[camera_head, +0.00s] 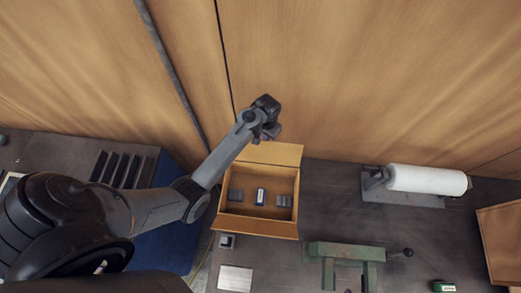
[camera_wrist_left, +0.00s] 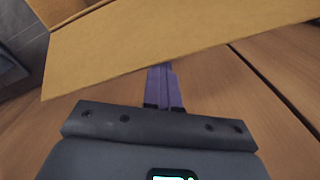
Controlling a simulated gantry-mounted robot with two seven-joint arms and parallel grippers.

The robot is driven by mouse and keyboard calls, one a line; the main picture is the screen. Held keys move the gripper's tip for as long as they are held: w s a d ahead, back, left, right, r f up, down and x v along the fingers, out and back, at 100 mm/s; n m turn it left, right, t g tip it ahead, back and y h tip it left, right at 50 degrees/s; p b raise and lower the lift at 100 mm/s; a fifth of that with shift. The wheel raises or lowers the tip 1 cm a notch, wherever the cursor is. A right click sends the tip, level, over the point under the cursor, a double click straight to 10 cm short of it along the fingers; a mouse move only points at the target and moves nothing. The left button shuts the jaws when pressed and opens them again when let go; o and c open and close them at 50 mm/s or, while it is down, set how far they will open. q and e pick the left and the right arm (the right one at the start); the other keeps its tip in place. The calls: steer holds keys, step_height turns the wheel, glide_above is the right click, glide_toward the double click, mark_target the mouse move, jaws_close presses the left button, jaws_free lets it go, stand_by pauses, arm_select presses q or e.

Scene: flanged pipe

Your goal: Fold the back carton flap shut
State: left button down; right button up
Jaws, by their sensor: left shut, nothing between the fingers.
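The open carton (camera_head: 228,209) stands on the dark bench, in the middle of the head view. Its back flap (camera_head: 276,152) sticks out from the far rim, toward the wooden wall. The flap (camera_wrist_left: 150,42) also crosses the top of the left wrist view as a tan sheet. My left gripper (camera_head: 266,137) is at the flap's outer edge, on the wall side. Its purple fingers (camera_wrist_left: 163,86) are together with nothing between them. They run up to the flap's edge, where their tips seem hidden behind it; contact cannot be told. My right gripper is not in view.
A white roll on a holder (camera_head: 426,180) stands to the right. A green metal stand (camera_head: 345,249) is in front. The wooden wall (camera_head: 380,80) rises close behind the carton.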

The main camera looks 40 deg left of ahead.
arm_select(q)
steer(key=shift+s+d+f+p, duration=0.15)
steer(key=shift+s+d, duration=0.2)
steer(key=shift+s, duration=0.2)
steer(key=shift+s+d+f+p, duration=0.15)
steer(key=shift+s+d, duration=0.2)
steer(key=shift+s, duration=0.2)
steer(key=s+d, duration=0.4)
steer(key=s, duration=0.1)
steer(key=shift+r, duration=0.15)
stand_by(0.6)
step_height(320, 180, up, 8)
stand_by(0.9)
